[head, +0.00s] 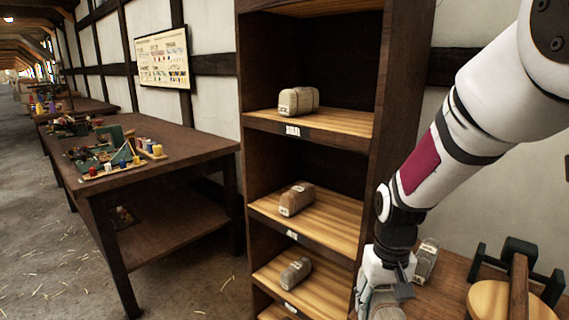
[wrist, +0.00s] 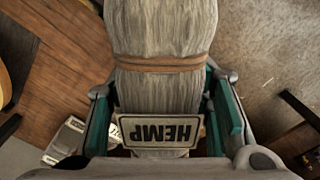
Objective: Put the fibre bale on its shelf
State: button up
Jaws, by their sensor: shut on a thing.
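The fibre bale (wrist: 162,88) is a pale grey bundle tied with a brown band, and its plate reads HEMP. My gripper (wrist: 163,112) is shut on it, with one teal-lined finger on each side. In the head view my gripper (head: 383,291) is low, just right of the shelf unit, and the held bale is mostly hidden or cut off there. The tall dark shelf unit (head: 376,100) has light wooden boards with small label cards. Three visible boards each hold one brownish or greyish bale: upper (head: 298,101), middle (head: 296,199) and lower (head: 296,272).
A brown table (head: 448,288) at lower right holds another pale labelled bale (head: 426,260) and a round wooden piece with a dark frame (head: 515,295). A long workbench (head: 150,160) with coloured items stands left. The floor (head: 200,285) between is open, with straw.

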aim_at(384, 311)
jog(key=s+r+p, duration=0.3)
jog(key=r+p, duration=1)
jog(key=p, duration=0.7)
jog(key=shift+s+d+f, duration=0.1)
jog(key=shift+s, duration=0.05)
